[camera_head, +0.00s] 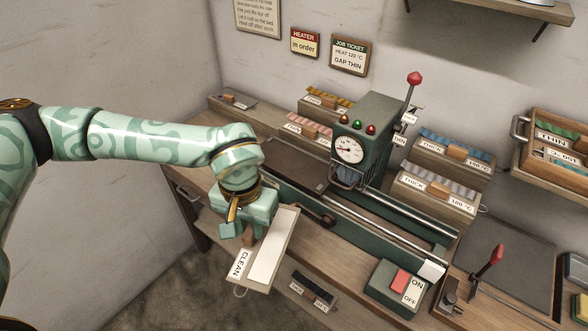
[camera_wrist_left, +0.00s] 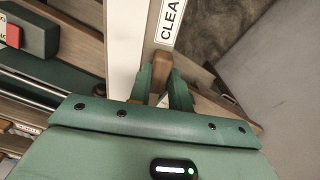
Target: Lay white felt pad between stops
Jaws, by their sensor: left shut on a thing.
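My left gripper (camera_head: 247,234) is at the near side of the bench. In the left wrist view its green fingers (camera_wrist_left: 161,84) are shut on an upright wooden handle (camera_wrist_left: 161,67). The handle stands on a flat board (camera_head: 283,243) labelled CLEAN (camera_head: 239,264). A long white strip (camera_head: 268,252), which looks like the white felt pad, lies along that board beside the label. It also shows in the left wrist view (camera_wrist_left: 123,45). I cannot make out which parts are the stops. My right gripper is not in view.
A green machine (camera_head: 358,140) with a dial and red-knobbed lever stands on the bench with metal rails (camera_head: 385,222). A red and white ON/OFF switch box (camera_head: 396,290) sits at the front. Labelled trays (camera_head: 437,191) stand behind. A dark plate (camera_head: 505,262) lies clear at right.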

